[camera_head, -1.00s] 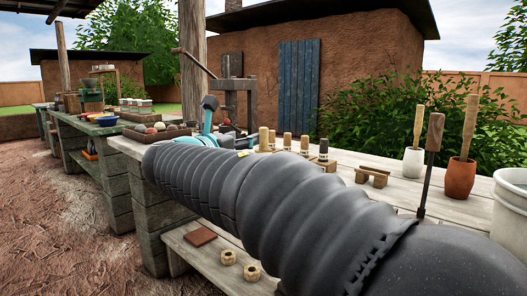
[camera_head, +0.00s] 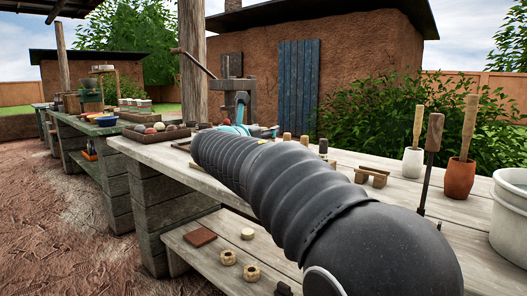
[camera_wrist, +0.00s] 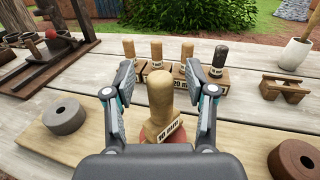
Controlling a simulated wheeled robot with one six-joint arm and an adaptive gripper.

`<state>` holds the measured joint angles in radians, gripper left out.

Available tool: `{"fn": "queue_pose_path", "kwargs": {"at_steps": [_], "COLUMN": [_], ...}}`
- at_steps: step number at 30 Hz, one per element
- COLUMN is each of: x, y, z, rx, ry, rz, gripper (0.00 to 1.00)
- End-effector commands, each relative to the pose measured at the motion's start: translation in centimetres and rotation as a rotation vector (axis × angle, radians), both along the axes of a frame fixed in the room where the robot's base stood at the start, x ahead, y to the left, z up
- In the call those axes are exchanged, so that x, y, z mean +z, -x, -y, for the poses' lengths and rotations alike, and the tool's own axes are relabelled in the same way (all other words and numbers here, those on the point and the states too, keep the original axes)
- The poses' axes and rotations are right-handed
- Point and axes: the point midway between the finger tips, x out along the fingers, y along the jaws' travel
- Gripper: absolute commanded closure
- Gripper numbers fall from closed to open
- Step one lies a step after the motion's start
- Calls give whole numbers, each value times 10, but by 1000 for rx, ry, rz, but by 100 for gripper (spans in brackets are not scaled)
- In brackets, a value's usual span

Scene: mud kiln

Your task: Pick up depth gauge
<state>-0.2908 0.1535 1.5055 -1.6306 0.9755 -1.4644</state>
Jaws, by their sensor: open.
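My gripper (camera_wrist: 168,84) is open in the wrist view, with one finger on each side of a wooden peg (camera_wrist: 160,92). This peg stands upright with a rounded top and a label that seems to read 10 mm. Its base looks reddish and is partly hidden by my gripper. A row of labelled pegs (camera_wrist: 187,54) stands behind it. I cannot tell for sure which thing is the depth gauge. In the head view my gripper (camera_head: 240,122) is over the bench, mostly hidden by my arm, and some pegs (camera_head: 304,141) show beyond the arm.
A small wooden bridge (camera_wrist: 270,87) stands at right. A grey ring (camera_wrist: 65,113) lies left and a dark ring (camera_wrist: 297,160) lies right, near the peg. A tray with a red ball (camera_wrist: 45,62) is at far left. A white bucket (camera_head: 509,214) stands at the bench's right.

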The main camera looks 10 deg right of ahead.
Motion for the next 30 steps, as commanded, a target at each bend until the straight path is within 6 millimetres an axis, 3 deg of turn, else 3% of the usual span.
{"fn": "queue_pose_path", "kwargs": {"at_steps": [5, 9, 12, 23, 30], "x": [0, 0, 0, 1, 19], "y": [0, 0, 0, 0, 0], "z": [0, 0, 0, 0, 0], "rx": [1, 0, 0, 0, 0], "ry": [0, 0, 0, 0, -2], "rz": [0, 0, 0, 1, 3], "gripper": [44, 79, 100, 100, 100]}}
